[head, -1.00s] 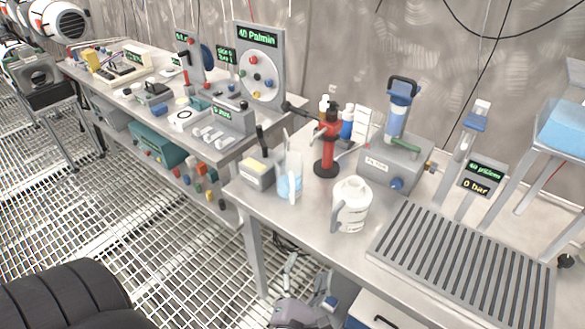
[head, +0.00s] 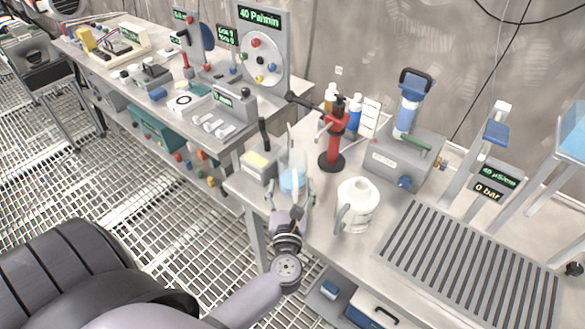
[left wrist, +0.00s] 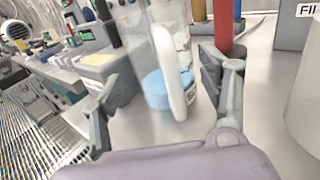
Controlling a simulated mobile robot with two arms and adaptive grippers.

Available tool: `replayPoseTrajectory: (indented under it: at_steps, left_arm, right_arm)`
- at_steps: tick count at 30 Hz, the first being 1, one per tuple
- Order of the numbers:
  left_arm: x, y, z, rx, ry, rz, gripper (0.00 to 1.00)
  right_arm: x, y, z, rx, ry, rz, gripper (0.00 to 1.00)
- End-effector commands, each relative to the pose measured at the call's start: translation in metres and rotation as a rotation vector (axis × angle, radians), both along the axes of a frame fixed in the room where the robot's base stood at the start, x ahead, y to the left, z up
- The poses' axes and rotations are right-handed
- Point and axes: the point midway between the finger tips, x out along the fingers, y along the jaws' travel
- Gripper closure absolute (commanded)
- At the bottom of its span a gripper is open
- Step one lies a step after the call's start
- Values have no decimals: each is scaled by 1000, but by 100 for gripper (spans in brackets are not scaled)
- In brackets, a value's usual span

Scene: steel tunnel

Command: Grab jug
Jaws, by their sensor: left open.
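A clear jug with blue liquid (head: 291,178) stands upright near the front left corner of the steel bench. In the left wrist view the jug (left wrist: 155,88) fills the gap between my fingers, with its pale handle facing me. My left gripper (head: 290,197) is open at the jug's near side, one finger to each side of the handle. The fingers do not appear closed on it; whether they touch it I cannot tell. A white jug-like container (head: 359,206) with a handle stands to the right. My right gripper is out of view.
A grey box with a yellow top (head: 258,165) stands close left of the jug. A red stand (head: 332,145) is behind it on the right. A slatted grey rack (head: 465,265) covers the bench's right side.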

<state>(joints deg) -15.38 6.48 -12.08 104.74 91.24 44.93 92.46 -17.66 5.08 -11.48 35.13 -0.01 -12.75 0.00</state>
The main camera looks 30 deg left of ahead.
Motion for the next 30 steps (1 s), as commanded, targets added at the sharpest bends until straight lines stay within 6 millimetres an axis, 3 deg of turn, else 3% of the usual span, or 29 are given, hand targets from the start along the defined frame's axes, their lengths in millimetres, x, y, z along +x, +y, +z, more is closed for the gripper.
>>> replayPoseTrajectory:
  at_steps: [6,15,23,30]
  left_arm:
    - [13,8,5,4,0,0,31]
    - [48,28,8,4,1,0,31]
    - [50,29,6,1,1,0,31]
    - [50,29,6,2,1,0,45]
  right_arm:
    - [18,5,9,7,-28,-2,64]
    - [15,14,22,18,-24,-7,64]
    - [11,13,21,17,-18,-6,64]
    - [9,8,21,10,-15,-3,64]
